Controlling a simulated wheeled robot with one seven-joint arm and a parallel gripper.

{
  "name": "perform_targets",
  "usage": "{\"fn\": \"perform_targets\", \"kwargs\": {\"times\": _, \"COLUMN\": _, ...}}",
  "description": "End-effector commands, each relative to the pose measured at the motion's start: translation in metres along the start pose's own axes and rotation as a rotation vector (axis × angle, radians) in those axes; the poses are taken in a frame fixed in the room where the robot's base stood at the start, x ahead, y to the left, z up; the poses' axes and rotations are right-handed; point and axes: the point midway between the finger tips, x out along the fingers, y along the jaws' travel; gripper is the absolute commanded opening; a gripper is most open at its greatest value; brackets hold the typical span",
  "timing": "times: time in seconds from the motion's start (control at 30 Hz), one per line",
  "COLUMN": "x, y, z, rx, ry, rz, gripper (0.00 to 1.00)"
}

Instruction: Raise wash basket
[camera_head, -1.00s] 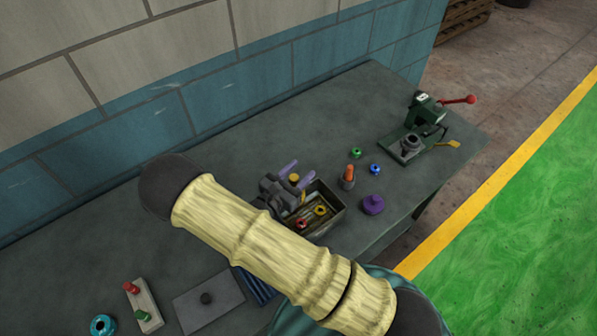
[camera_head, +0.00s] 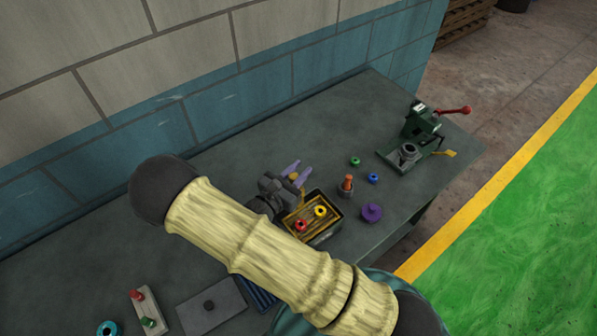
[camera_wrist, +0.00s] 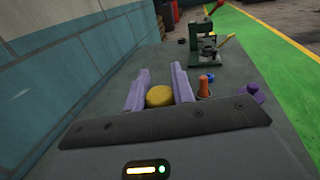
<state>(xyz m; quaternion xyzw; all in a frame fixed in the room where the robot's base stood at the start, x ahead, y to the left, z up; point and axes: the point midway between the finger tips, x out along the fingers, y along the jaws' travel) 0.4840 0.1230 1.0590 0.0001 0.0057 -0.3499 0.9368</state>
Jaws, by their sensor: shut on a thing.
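My gripper (camera_head: 296,172) has purple fingers, which show near the middle of the head view. They are shut on the yellow knob of the wash basket's handle, and this knob shows between the fingers in the wrist view (camera_wrist: 159,96). The yellow wash basket (camera_head: 311,228) sits high in a dark open box (camera_head: 335,228), near its rim. A red ring (camera_head: 300,225) and a yellow ring (camera_head: 320,211) lie in the basket. My arm hides part of the box's lower left; the wrist view does not show the basket's tray.
An orange-topped post (camera_head: 347,184), a purple knobbed piece (camera_head: 372,212), a green ring (camera_head: 355,161) and a blue ring (camera_head: 373,178) stand right of the box. A green press with a red lever (camera_head: 420,125) is farther right. A tiled wall (camera_head: 240,100) runs behind the bench.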

Motion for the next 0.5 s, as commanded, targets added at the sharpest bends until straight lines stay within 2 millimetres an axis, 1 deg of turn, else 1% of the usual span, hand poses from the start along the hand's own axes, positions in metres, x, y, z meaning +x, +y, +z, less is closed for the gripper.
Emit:
{"fn": "perform_targets", "kwargs": {"times": 0.03, "x": 0.0013, "y": 0.0020, "z": 0.0057, "rx": 0.005, "ry": -0.014, "rz": 0.002, "gripper": 0.00}}
{"fn": "perform_targets", "kwargs": {"times": 0.17, "x": 0.0016, "y": 0.0023, "z": 0.0069, "rx": 0.006, "ry": -0.017, "rz": 0.002, "gripper": 0.00}}
{"fn": "perform_targets", "kwargs": {"times": 0.2, "x": 0.0017, "y": 0.0024, "z": 0.0071, "rx": 0.006, "ry": -0.018, "rz": 0.002, "gripper": 0.28}}
{"fn": "perform_targets", "kwargs": {"times": 0.3, "x": 0.0016, "y": 0.0021, "z": 0.0065, "rx": 0.006, "ry": -0.015, "rz": 0.002, "gripper": 0.46}}
{"fn": "perform_targets", "kwargs": {"times": 0.5, "x": 0.0013, "y": 0.0015, "z": 0.0046, "rx": 0.004, "ry": -0.012, "rz": 0.001, "gripper": 0.46}}
